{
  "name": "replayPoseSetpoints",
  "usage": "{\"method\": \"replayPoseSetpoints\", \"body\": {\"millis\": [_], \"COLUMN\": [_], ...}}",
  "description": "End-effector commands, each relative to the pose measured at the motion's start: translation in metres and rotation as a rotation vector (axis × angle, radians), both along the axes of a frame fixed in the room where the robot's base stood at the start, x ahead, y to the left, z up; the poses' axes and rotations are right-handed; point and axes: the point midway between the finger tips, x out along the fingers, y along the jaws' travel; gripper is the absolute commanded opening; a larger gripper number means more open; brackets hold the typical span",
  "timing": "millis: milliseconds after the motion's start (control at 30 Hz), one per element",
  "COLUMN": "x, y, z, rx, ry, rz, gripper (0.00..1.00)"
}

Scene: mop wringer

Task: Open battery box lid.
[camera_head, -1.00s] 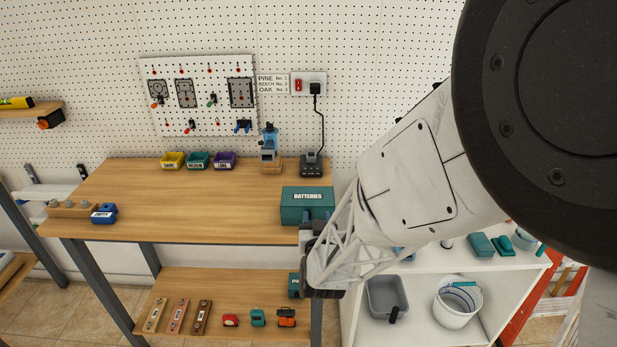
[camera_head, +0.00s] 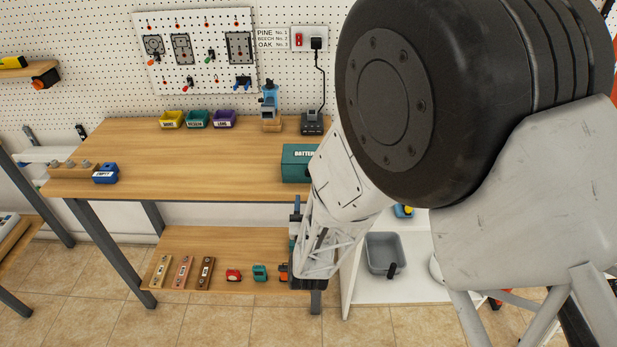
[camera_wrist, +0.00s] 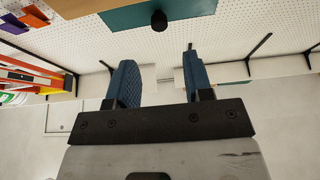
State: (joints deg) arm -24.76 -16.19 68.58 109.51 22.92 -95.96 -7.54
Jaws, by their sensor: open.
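The battery box (camera_head: 297,160) is a teal box with a white label, standing at the right front end of the wooden workbench. Its lid looks shut; my arm covers its right side. In the wrist view, a teal surface (camera_wrist: 135,15) with a dark round knob (camera_wrist: 159,20) shows at the top edge, apparently this box. My gripper (camera_head: 297,207) is below the box at the bench's front edge, apart from it. In the wrist view my gripper (camera_wrist: 158,68) has two blue fingers spread apart with nothing between them.
The workbench (camera_head: 200,165) is mostly clear in the middle. Yellow, green and purple bins (camera_head: 197,119) and a charger (camera_head: 312,122) stand at its back. The lower shelf (camera_head: 215,250) holds several small items. A white shelf unit with a grey tub (camera_head: 384,253) stands right.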

Motion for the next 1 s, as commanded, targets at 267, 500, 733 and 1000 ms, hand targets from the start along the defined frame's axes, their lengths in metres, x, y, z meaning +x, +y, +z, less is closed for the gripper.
{"method": "replayPoseSetpoints", "body": {"millis": [267, 500, 733, 1000], "x": [0.012, 0.037, 0.06, 0.072], "y": [0.0, 0.0, 0.0, 0.0], "z": [0.005, 0.016, 0.025, 0.03], "rx": [0.0, 0.0, 0.0, 0.001], "ry": [0.0, 0.0, 0.0, 0.0], "rz": [-0.001, -0.001, 0.0, 0.0], "gripper": [0.47, 0.47, 0.47, 0.47]}}
